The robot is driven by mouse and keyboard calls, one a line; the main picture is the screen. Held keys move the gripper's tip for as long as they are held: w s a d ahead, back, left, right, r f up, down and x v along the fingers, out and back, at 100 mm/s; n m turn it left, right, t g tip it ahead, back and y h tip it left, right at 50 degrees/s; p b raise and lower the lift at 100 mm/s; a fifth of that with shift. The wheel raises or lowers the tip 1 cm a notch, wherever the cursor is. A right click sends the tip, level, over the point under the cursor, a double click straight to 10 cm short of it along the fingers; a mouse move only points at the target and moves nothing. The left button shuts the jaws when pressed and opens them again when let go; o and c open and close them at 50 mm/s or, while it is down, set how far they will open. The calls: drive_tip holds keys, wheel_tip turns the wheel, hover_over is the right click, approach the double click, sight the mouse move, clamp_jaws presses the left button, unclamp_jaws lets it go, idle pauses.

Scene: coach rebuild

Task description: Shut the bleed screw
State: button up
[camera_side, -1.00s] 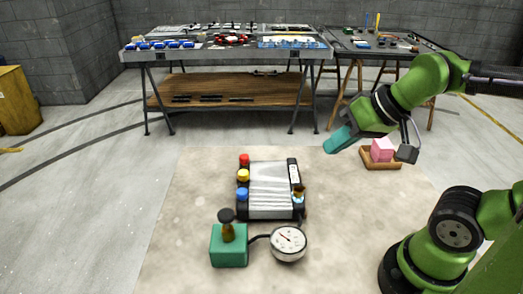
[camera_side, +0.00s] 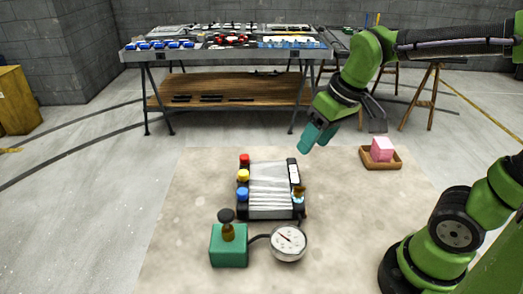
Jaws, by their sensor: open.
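A silver ribbed unit (camera_side: 270,188) with black ends lies on the pale mat. A small brass fitting (camera_side: 298,191) with a pale blue ring sits at its right edge and may be the bleed screw; its setting is too small to tell. A green block (camera_side: 229,250) with a brass stem and dark round knob (camera_side: 226,215) stands in front. A round white dial gauge (camera_side: 289,241) is beside it, joined by a dark hose. My gripper (camera_side: 311,146), with teal fingers, is open and empty, above and behind the unit's right side, apart from it.
Red (camera_side: 244,159), yellow (camera_side: 243,175) and blue (camera_side: 242,194) caps line the unit's left side. A pink block (camera_side: 382,148) sits in a wooden tray (camera_side: 370,164) at right. The mat (camera_side: 185,210) is clear at left. A tool-laden workbench (camera_side: 135,55) stands behind.

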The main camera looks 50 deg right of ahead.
sight(299, 187)
drive_tip(key=w+d+n+g+h, duration=0.1)
drive_tip(key=w+n+g, duration=0.2)
drive_tip(key=w+n, duration=0.3)
drive_tip(key=f+n, duration=0.1)
drive_tip(key=f, duration=0.4)
drive_tip(key=s+f+n, duration=0.1)
drive_tip(key=f, duration=0.4)
drive_tip(key=s+f+n+g, duration=0.1)
drive_tip(key=f, duration=0.5)
drive_tip(key=shift+d, duration=0.2)
clamp_jaws()
